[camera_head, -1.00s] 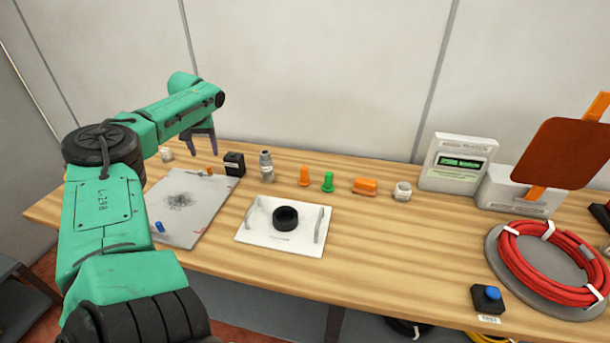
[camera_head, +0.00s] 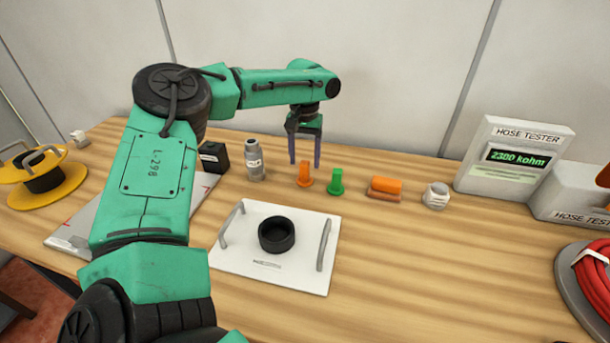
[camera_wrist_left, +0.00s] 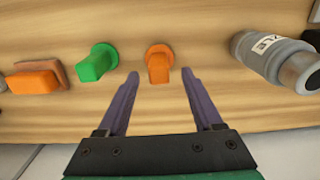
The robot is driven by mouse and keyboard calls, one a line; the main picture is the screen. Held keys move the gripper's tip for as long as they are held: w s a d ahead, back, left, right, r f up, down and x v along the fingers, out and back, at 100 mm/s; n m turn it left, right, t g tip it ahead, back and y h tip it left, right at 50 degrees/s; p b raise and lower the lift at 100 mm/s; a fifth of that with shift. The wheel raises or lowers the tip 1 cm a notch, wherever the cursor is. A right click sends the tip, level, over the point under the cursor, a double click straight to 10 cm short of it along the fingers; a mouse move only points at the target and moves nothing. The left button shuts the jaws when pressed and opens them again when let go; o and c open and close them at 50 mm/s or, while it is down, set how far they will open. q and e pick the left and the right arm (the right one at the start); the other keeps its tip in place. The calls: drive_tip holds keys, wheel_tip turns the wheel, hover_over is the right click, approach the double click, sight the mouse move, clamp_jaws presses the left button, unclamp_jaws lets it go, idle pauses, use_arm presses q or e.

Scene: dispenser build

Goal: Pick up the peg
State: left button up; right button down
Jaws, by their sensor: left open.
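An orange peg (camera_head: 305,175) with a round flange stands on the wooden table. A green peg (camera_head: 336,182) of the same shape stands just to its right. My left gripper (camera_head: 305,164) is open and empty, its purple fingers pointing down near the orange peg. In the left wrist view the orange peg (camera_wrist_left: 158,65) lies ahead of the gap between the fingertips of the left gripper (camera_wrist_left: 160,75), and the green peg (camera_wrist_left: 97,62) is left of the left finger. My right gripper is not in view.
A grey metal fitting (camera_head: 255,162) and a black box (camera_head: 213,157) stand left of the pegs. An orange block (camera_head: 384,188) and a white nut (camera_head: 436,195) stand to the right. A white tray (camera_head: 230,258) with handles and a black ring lies in front. The hose tester (camera_head: 513,160) stands farther right.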

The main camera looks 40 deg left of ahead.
sight(304, 181)
use_arm(q)
drive_tip(key=f, duration=0.4)
drive_tip(key=shift+s+d, duration=0.3)
drive_tip(key=shift+s, duration=0.1)
drive_tip(key=shift+w+a+f, duration=0.1)
drive_tip(key=shift+f, duration=0.3)
drive_tip(key=c, duration=1)
drive_tip(key=shift+r, duration=0.1)
